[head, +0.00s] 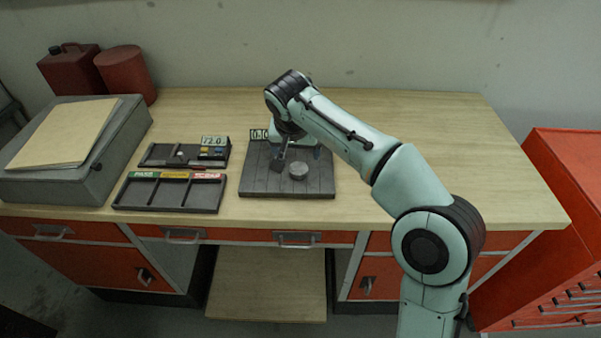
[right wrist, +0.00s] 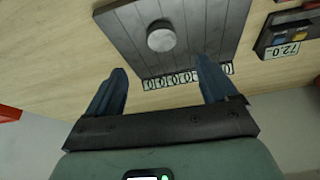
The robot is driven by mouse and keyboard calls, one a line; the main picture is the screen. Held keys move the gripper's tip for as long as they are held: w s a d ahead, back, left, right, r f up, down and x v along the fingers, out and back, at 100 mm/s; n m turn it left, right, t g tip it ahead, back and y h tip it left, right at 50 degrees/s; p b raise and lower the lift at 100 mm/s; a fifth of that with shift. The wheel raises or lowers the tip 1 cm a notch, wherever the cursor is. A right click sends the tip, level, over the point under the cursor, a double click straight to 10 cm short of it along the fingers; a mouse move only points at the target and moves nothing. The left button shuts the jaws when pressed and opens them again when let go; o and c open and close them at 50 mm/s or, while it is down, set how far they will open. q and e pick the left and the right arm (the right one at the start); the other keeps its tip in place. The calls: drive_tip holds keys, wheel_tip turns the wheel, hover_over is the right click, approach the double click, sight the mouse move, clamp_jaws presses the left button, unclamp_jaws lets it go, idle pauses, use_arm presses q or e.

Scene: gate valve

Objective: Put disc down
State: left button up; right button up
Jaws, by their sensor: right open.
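A round grey metal disc (head: 298,171) lies on the dark grooved plate (head: 252,188) on the bench. In the right wrist view the disc (right wrist: 161,36) rests on the same plate (right wrist: 205,25), beyond the fingertips and apart from them. My right gripper (head: 294,152) is over the back part of the plate, partly hidden by its own arm in the head view. In the right wrist view its two blue fingers (right wrist: 160,75) are spread wide with nothing between them. My left gripper is not in view.
A three-slot tray (head: 170,208) with green, yellow and red labels lies left of the plate. Behind it is a tray with a gauge reading 72.0 (head: 213,148). A grey box (head: 75,165) and red cans (head: 124,73) stand farther left. The bench right of the plate is clear.

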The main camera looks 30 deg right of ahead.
sight(298, 169)
drive_tip(key=x, duration=1.1)
drive_tip(key=shift+a+f, duration=0.1)
drive_tip(key=shift+a, duration=0.05)
drive_tip(key=shift+c, duration=0.3)
drive_tip(key=shift+w, duration=0.1)
drive_tip(key=c, duration=1.5)
